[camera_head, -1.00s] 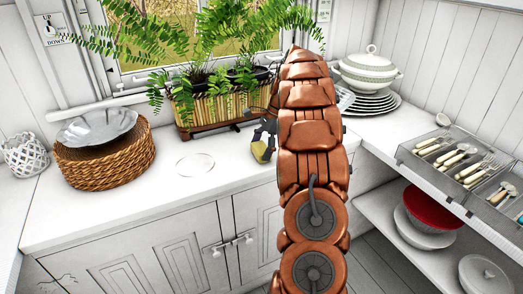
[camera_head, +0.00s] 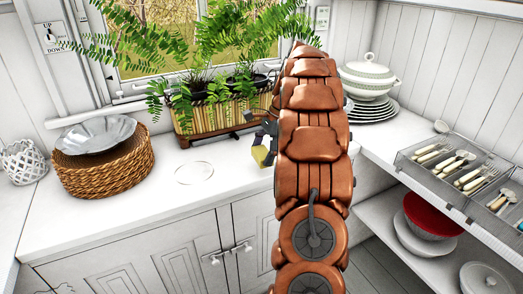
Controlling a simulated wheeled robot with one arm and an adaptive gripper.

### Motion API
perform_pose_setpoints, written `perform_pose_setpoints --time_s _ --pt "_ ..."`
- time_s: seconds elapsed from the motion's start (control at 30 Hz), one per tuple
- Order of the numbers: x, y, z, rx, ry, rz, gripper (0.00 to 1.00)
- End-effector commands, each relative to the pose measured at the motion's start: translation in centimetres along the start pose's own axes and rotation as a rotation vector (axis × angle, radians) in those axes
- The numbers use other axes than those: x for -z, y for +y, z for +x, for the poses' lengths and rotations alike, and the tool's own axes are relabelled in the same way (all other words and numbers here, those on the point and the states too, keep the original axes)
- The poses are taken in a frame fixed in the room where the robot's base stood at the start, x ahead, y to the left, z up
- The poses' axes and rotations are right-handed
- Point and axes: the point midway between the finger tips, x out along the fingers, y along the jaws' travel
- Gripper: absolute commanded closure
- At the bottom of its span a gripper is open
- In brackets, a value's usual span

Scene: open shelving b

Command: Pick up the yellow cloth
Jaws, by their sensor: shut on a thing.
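The yellow cloth (camera_head: 261,156) shows as a small yellow patch at the left side of my copper-coloured arm, above the white counter. My gripper (camera_head: 263,142) is partly hidden behind the arm; its dark fingers show just above and beside the cloth. It is shut on the cloth. The rest of the cloth is hidden by the arm, and I cannot tell whether it touches the counter.
A planter of ferns (camera_head: 212,116) stands behind the gripper by the window. A woven basket (camera_head: 105,168) stands farther left. At right are a tureen (camera_head: 368,78) and a cutlery tray (camera_head: 412,161).

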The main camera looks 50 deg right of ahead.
Motion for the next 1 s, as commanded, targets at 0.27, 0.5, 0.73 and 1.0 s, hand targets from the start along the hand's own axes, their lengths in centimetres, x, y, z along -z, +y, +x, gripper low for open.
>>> perform_pose_setpoints --time_s 0.27,0.5,0.73,1.0 --pt "-1.0 4.1 -0.1 0.003 0.001 -0.001 0.47" --pt "-1.8 7.8 -0.2 0.002 0.002 -0.001 0.47" --pt "-2.4 10.6 -0.2 0.004 0.001 -0.001 0.47" --pt "-2.7 12.2 -0.1 0.001 0.000 0.000 0.47"
